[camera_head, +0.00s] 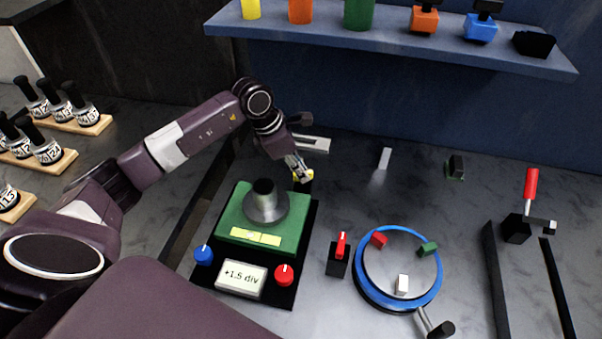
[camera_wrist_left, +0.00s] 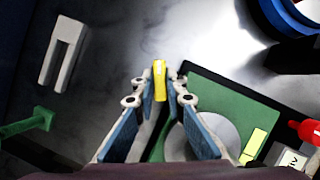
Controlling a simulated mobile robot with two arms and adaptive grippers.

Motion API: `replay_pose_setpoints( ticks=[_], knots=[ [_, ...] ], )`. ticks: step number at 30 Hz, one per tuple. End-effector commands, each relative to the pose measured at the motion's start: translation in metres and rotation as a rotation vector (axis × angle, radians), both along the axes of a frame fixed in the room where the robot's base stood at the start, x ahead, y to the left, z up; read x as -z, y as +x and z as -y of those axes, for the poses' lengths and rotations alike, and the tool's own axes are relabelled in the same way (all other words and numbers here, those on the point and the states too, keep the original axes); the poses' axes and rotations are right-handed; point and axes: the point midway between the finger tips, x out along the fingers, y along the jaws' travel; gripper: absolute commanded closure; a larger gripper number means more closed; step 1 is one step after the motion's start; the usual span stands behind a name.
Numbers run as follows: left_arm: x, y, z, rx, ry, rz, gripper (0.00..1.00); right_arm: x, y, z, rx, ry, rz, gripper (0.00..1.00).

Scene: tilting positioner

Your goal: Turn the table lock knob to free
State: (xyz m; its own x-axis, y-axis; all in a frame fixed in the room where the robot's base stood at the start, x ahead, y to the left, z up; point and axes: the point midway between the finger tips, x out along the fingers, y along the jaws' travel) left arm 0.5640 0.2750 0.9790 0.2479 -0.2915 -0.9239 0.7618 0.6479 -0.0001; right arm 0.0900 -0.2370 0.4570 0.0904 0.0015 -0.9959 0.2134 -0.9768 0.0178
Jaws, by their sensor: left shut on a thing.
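The tilting positioner is a green table (camera_head: 228,226) on a black base, with a grey disc and dark post on top. A small yellow knob (camera_head: 303,177) stands at its far right corner. My left gripper (camera_head: 299,171) is shut on this knob; the wrist view shows the knob (camera_wrist_left: 160,80) upright between the fingertips. Any mark for locked or free on it cannot be read. A blue knob (camera_head: 204,255) and a red knob (camera_head: 284,274) flank a display (camera_head: 241,279) reading +1.5 div. My right gripper is not in view.
A red-handled switch (camera_head: 341,245) on a black block and a blue-rimmed round plate (camera_head: 359,287) stand to the right. A grey slotted bracket (camera_head: 314,143) lies behind the gripper. A blue shelf (camera_head: 400,42) spans the back. Stamps on wooden racks (camera_head: 88,125) stand left.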

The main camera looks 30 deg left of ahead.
Motion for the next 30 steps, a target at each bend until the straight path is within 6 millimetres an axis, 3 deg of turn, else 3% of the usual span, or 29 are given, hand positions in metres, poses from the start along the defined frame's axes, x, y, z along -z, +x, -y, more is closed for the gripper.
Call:
replay_pose_setpoints(
  ticks=[30],
  knots=[
    [0.0, 0.0, 0.006, -0.927, -0.003, 0.006, 1.0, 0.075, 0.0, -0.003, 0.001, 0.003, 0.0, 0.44]
  ],
)
